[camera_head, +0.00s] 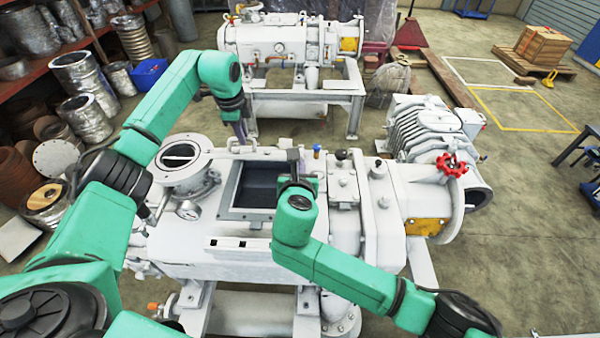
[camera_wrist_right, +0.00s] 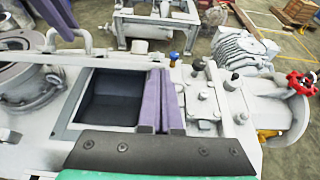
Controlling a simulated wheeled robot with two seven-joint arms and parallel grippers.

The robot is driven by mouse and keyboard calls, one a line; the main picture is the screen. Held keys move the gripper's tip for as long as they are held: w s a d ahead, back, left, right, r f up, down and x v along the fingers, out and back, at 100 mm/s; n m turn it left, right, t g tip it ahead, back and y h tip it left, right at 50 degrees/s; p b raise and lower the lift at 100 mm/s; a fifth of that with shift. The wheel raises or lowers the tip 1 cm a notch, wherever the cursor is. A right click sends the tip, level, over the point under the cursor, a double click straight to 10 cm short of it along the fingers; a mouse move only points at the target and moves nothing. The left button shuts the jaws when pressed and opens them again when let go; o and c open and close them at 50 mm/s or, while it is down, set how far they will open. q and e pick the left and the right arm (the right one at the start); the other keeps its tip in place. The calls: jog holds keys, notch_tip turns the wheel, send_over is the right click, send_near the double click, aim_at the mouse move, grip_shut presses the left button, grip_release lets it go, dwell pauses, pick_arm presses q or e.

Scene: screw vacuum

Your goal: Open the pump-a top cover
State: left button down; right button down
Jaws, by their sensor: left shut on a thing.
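Pump-a is the white machine (camera_head: 225,245) in front of me. Its rectangular top opening (camera_head: 255,190) is uncovered and dark inside, and it also shows in the right wrist view (camera_wrist_right: 108,98). The top cover (camera_head: 268,153) appears swung back at the opening's far edge, seen nearly edge-on. My left gripper (camera_head: 243,143) is shut on the cover's handle there; the handle is also visible in the right wrist view (camera_wrist_right: 72,36). My right gripper (camera_head: 293,158) is over the opening's right side. Its purple fingers (camera_wrist_right: 160,95) are close together, with nothing seen between them.
Valves and a red handwheel (camera_head: 451,164) are to the right. A second white pump (camera_head: 285,42) stands behind.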

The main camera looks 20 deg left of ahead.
pick_arm(q)
jog(key=shift+s+f, duration=0.15)
jog(key=shift+f, duration=0.15)
jog(key=c, duration=0.9)
grip_release()
jog(key=shift+o, duration=0.2)
jog(key=shift+r, duration=0.15)
